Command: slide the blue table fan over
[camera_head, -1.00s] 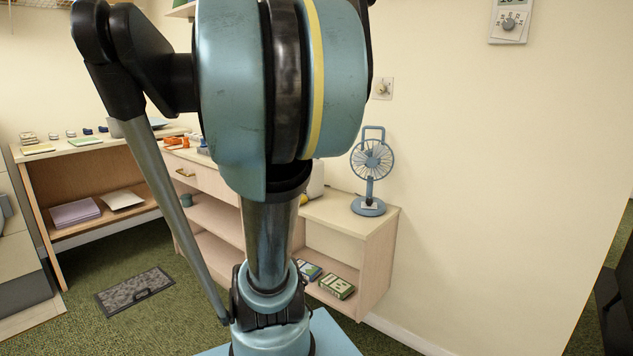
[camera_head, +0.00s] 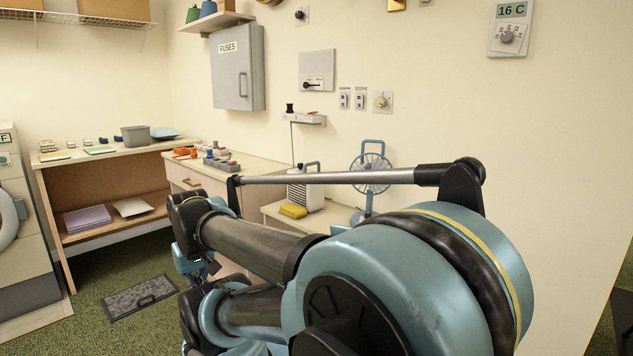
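The blue table fan (camera_head: 369,175) stands upright at the right end of the low wooden cabinet (camera_head: 275,212), close to the cream wall. It has a round caged head and a loop handle on top.
A white heater-like box (camera_head: 306,188) and a yellow sponge-like block (camera_head: 293,211) stand left of the fan on the cabinet. A higher counter (camera_head: 250,168) holds small items. Wall switches and a fuse box (camera_head: 238,68) are above. A dark mat (camera_head: 140,297) lies on the green carpet.

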